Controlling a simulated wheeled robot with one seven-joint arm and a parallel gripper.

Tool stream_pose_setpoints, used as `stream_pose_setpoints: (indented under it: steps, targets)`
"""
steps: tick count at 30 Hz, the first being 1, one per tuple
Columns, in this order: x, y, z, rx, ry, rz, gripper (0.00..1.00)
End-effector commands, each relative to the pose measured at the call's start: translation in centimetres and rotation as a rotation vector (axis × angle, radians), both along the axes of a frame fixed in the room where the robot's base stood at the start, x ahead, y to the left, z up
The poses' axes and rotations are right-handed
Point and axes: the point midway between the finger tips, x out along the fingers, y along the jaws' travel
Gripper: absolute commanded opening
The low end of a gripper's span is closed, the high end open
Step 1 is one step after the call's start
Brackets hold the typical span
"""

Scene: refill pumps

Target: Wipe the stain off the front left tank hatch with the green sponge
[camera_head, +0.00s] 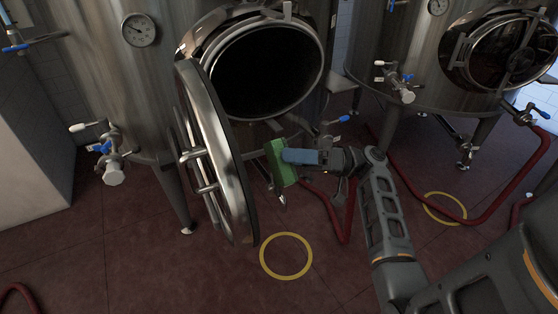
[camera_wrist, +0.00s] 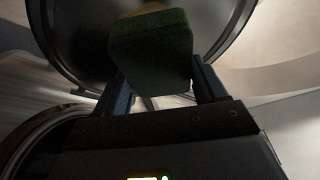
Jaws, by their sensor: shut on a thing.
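The green sponge (camera_head: 279,162) is held in my gripper (camera_head: 290,158), just right of the open tank hatch. In the wrist view the sponge (camera_wrist: 153,48) sits between the two blue-grey fingers, which are shut on it. The hatch (camera_head: 213,155) of the front left tank is a round steel door with a handwheel, swung open to the left. The head view shows it nearly edge-on. In the wrist view a dark round surface with a pale rim (camera_wrist: 222,42) lies behind the sponge. I cannot tell whether the sponge touches it.
The left tank's round opening (camera_head: 268,72) is dark and uncovered above my gripper. Valves (camera_head: 108,152) stick out at the tank's left. A second tank (camera_head: 417,50) stands at the right. Red hoses (camera_head: 466,217) and yellow floor rings (camera_head: 286,256) lie on the red floor.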

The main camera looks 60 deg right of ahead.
Motion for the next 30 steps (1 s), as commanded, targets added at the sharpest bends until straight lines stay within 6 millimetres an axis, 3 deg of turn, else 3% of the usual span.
stream_pose_setpoints:
  steps: [7,21,30]
  targets:
    - [-0.4,0.3,0.3,0.027,-0.019,-0.005,0.47]
    - [2.2,3.7,0.3,0.026,-0.018,-0.006,0.47]
    - [3.0,4.7,0.2,0.024,-0.017,-0.006,0.47]
